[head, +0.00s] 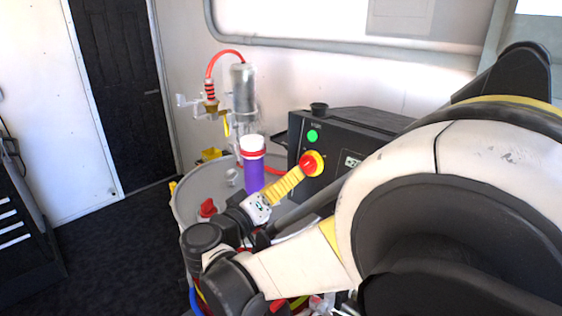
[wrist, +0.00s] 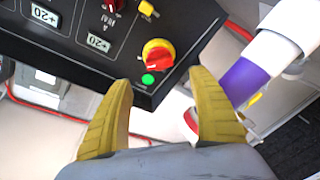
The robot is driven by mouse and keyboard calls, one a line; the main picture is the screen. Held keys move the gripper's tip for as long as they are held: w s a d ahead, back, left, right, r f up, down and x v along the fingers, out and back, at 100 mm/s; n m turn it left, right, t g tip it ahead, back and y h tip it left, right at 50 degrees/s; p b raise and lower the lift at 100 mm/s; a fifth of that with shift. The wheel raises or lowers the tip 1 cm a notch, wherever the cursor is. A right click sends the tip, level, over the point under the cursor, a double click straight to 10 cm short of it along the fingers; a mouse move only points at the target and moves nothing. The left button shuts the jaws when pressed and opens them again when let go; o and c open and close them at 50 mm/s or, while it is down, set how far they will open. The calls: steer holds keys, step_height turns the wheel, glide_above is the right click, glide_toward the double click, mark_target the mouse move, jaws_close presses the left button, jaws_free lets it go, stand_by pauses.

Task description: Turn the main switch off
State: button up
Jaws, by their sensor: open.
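The main switch is a red rotary knob on a yellow round base. It sits on the front of the black control box in the head view (head: 308,163) and shows at upper middle in the wrist view (wrist: 159,54). The knob's handle looks slanted in the wrist view. My gripper (wrist: 161,79) is open, its yellow fingers spread either side of the switch in the picture, with nothing between them. In the head view my gripper (head: 298,177) points at the switch from lower left. The remaining gap is hard to judge; no contact is visible.
The black control box (head: 347,127) carries a lit green lamp (head: 313,136) and "+20" displays (wrist: 98,43). A purple cylinder with a white top (head: 253,174) stands close left of the gripper on a grey round table (head: 187,187). A clear cylinder with a red hose (head: 243,90) stands behind.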

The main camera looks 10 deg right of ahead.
mark_target(303, 166)
steer(key=b+x, duration=0.2)
steer(key=x, duration=0.7)
steer(key=shift+w+d, duration=0.1)
steer(key=shift+d, duration=0.1)
steer(key=c, duration=1.2)
